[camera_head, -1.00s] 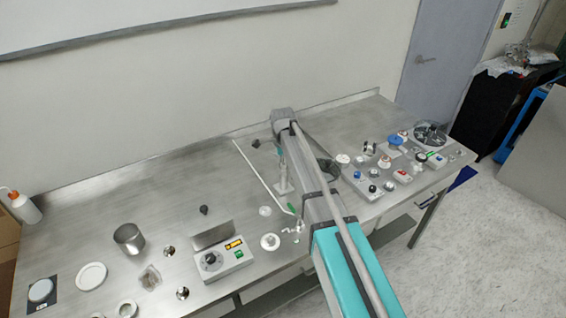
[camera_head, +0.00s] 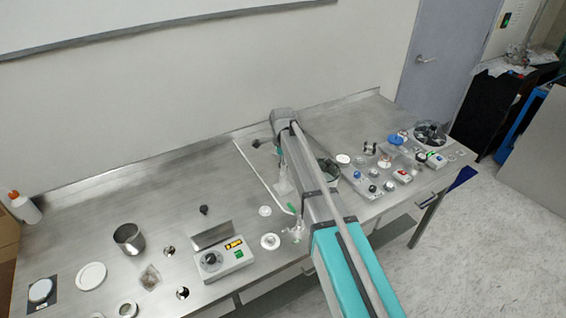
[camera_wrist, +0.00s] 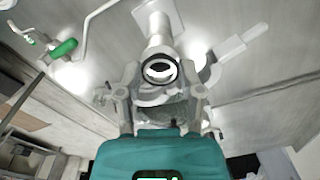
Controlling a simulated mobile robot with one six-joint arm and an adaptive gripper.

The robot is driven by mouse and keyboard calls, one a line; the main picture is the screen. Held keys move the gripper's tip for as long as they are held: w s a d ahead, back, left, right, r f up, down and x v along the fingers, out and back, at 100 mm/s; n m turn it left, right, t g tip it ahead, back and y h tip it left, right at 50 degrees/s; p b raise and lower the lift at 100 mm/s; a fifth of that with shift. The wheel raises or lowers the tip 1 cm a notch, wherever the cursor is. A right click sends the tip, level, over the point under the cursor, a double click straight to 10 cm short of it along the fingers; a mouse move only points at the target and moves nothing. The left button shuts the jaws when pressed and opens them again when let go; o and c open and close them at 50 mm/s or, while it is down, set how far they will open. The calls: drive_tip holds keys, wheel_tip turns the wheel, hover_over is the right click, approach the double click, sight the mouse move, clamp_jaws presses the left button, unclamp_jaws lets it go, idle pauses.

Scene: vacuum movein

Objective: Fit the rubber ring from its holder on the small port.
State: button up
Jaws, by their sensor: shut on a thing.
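In the wrist view my gripper (camera_wrist: 160,82) has its two grey fingers on either side of a dark ring (camera_wrist: 160,70), which looks like the rubber ring. The ring faces the camera, with a pale round centre. Right behind it is a pale metal tube (camera_wrist: 157,30) standing on a square plate, with a side arm to the right. I cannot tell whether the ring touches the tube or which opening is the small port. In the head view my arm hides the gripper and the ring; a pale stand (camera_head: 284,188) shows partly beside the arm.
A green-handled valve (camera_wrist: 63,49) on a bent pipe is at the upper left of the wrist view. A control box (camera_head: 222,258) and a metal beaker (camera_head: 128,238) stand to the left on the bench. Crowded small parts and a blue knob (camera_head: 396,138) are to the right.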

drive_tip(key=shift+f+b, duration=0.55)
idle(0.8)
drive_tip(key=o, duration=0.8)
drive_tip(key=shift+r, duration=0.15)
